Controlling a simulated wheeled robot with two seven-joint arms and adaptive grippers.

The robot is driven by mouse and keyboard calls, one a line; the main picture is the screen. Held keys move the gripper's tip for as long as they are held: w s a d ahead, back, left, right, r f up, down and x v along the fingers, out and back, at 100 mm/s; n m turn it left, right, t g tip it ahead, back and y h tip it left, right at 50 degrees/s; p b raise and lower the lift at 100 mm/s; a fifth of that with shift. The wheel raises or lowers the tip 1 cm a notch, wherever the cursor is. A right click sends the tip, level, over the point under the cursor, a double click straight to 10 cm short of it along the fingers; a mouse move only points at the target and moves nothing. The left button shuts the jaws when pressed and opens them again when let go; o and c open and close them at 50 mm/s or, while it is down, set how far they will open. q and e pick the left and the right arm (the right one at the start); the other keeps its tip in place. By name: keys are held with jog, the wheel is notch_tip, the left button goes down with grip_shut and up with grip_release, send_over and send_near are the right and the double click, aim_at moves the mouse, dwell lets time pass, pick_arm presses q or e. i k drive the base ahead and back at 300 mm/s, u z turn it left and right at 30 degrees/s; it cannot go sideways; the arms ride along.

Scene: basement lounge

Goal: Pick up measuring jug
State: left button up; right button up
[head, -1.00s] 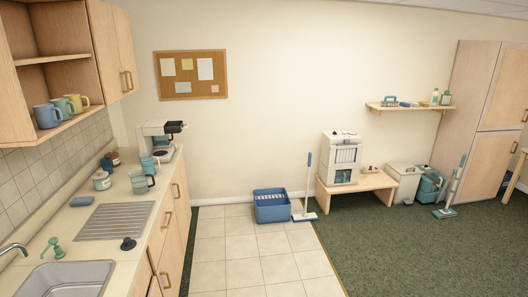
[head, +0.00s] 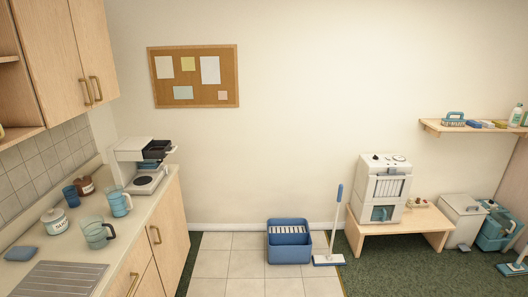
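Two translucent blue jugs with handles stand upright on the kitchen counter at the left. The nearer jug (head: 95,234) is wide with a dark handle on its right. The farther jug (head: 117,203) is taller, with a bluer side, and stands closer to the coffee maker. I cannot tell for sure which one is the measuring jug. Neither of my grippers is in view, and nothing touches the jugs.
A white lidded pot (head: 55,222), a dark blue cup (head: 71,196), a brown jar (head: 85,186) and a coffee maker (head: 146,165) stand around the jugs. Wall cabinets (head: 65,50) overhang the counter (head: 160,200). The tiled floor (head: 228,265) beside the counter is clear up to a blue crate (head: 289,254).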

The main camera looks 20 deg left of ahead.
aim_at(116, 196)
jog(key=u, duration=0.35)
jog(key=i, duration=1.3)
jog(key=u, duration=1.9)
jog(key=i, duration=1)
jog(key=u, duration=0.8)
